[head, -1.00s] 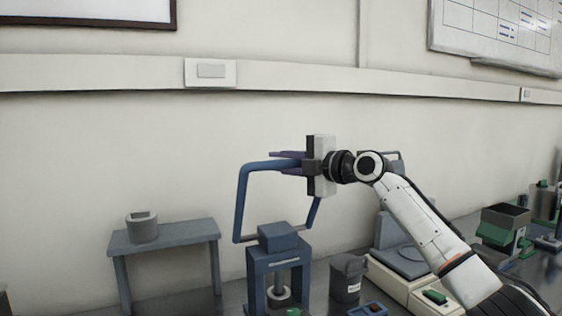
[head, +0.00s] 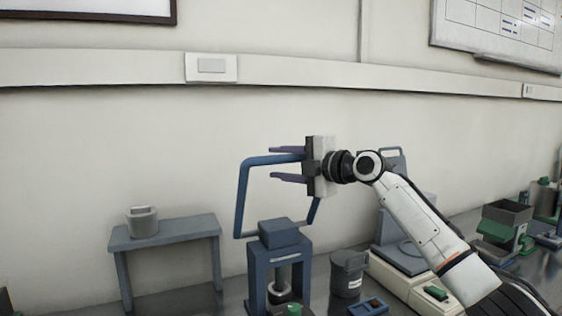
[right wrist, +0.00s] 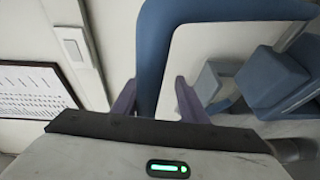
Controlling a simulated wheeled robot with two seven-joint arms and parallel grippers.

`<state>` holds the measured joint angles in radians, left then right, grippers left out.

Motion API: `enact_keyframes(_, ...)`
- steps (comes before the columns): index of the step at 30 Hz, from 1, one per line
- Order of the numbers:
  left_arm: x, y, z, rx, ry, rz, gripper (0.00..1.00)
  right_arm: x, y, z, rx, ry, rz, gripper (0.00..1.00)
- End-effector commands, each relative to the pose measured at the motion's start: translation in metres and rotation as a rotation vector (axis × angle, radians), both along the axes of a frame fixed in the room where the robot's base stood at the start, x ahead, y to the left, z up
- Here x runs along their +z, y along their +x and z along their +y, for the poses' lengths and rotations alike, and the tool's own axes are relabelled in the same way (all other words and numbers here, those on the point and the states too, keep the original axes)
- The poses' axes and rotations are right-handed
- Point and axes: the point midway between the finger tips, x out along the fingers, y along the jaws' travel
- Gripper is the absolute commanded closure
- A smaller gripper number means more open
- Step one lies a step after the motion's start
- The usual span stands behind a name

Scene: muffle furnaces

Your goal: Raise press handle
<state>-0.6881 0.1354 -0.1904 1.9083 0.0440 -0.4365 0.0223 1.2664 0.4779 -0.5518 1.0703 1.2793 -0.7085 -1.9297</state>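The blue press (head: 279,236) stands on the bench with its U-shaped handle (head: 241,200) raised above its top block. My right gripper (head: 271,163) is at the handle's upper crossbar, coming from the right, with its two purple fingers spread apart. In the right wrist view the blue handle bar (right wrist: 150,60) passes between the open fingers, with gaps at the sides. Part of the crossbar's right end is hidden by the gripper in the head view. My left gripper is in neither view.
A grey stand (head: 165,232) with a grey pot (head: 142,221) is left of the press. A dark canister (head: 348,273) and a scale-like device (head: 401,256) stand to its right.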

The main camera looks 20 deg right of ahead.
Motion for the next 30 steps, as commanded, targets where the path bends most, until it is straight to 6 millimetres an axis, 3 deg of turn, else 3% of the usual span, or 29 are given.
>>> enact_keyframes(10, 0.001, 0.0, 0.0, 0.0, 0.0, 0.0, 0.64, -0.004, -0.001, -0.001, 0.0, -0.005, 0.009, 0.64)
enact_keyframes(30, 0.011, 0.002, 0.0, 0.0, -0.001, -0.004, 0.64, 0.033, -0.028, -0.023, 0.0, 0.0, 0.0, 0.64)
